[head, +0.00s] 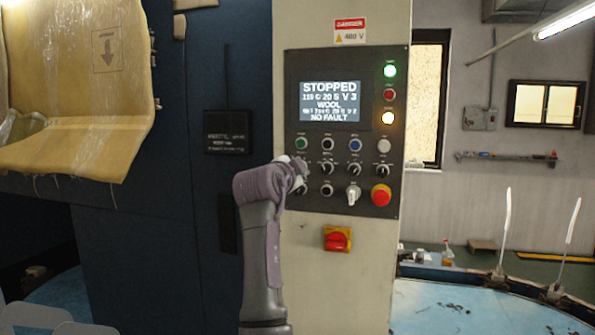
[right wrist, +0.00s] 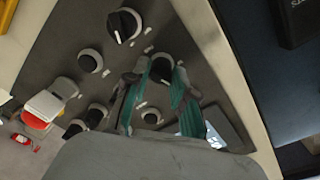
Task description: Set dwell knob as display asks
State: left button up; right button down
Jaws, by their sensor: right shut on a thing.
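The control panel (head: 341,205) stands upright in the head view. Its display (head: 329,101) reads STOPPED, a line like "119 C 20 S V 3", WOOL, a small line I cannot read clearly, and NO FAULT. My right gripper (head: 299,176) is at the panel's left edge, below the green button. In the right wrist view its teal fingers (right wrist: 154,92) are closed around a black round knob (right wrist: 162,68). That knob is hidden behind the gripper in the head view. The knob labels are too small to read, so I cannot tell which is the dwell knob. My left gripper is out of view.
Close by are another black knob (right wrist: 124,24), a white selector (head: 353,194) and a red emergency stop (head: 381,195). A red-and-yellow switch (head: 337,239) sits below the panel. Green (head: 390,71) and amber (head: 388,118) lamps are lit. A blue table (head: 450,310) lies at right.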

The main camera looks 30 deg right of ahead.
jog(key=shift+r, duration=0.15)
jog(key=c, duration=1)
grip_release()
jog(key=shift+o, duration=0.2)
jog(key=v, duration=1.2)
jog(key=shift+f, duration=0.2)
